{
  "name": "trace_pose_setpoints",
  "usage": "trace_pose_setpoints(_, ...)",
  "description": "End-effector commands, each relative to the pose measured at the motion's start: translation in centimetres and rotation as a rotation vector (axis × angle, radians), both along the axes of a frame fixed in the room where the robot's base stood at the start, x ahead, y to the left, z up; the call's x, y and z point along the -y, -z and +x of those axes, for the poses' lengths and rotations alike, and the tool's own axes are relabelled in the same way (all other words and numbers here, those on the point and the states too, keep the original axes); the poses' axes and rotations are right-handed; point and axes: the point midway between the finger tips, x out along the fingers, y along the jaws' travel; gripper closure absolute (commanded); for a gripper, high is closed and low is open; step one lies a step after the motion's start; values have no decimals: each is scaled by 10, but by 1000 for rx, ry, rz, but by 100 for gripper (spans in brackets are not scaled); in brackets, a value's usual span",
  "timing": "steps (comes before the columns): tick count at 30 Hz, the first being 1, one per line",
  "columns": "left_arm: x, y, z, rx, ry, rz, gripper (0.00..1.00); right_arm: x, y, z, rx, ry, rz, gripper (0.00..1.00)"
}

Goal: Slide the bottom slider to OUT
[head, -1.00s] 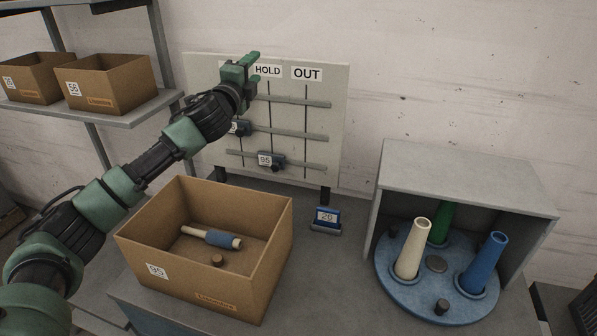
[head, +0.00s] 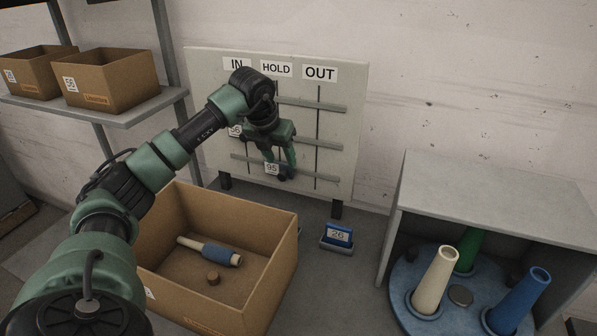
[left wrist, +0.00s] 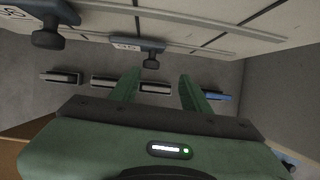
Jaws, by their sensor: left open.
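The bottom slider (head: 271,169), labelled 95, sits on the lowest rail of the white board (head: 343,150), near the HOLD line and left of the OUT line. Its dark knob is partly hidden by my gripper in the head view. In the left wrist view the slider (left wrist: 138,45) and its knob (left wrist: 150,62) show beyond the fingers. My left gripper (head: 281,160) points down in front of the slider. Its open fingers (left wrist: 158,82) appear on either side of the knob in the wrist view; contact cannot be told. The right gripper is out of view.
Another slider (head: 235,131) sits on the middle rail at the left. A cardboard box (head: 265,265) with a bobbin stands below the arm. A blue card holder marked 26 (head: 338,234) stands below the board. A turntable with cones (head: 405,285) is at right.

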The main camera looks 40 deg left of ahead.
Motion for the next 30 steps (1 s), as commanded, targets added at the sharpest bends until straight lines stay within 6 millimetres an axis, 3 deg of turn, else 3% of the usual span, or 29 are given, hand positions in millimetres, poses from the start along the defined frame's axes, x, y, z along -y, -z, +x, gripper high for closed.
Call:
trace_pose_setpoints(5,-14,9,-6,-33,-44,35,53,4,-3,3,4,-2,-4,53)
trace_pose_setpoints(18,-19,66,18,-31,-39,32,53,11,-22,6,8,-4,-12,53)
trace_pose_setpoints(29,-21,74,20,-28,-39,33,53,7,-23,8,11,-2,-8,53)
trace_pose_setpoints(30,-21,74,20,-28,-39,33,61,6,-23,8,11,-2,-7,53)
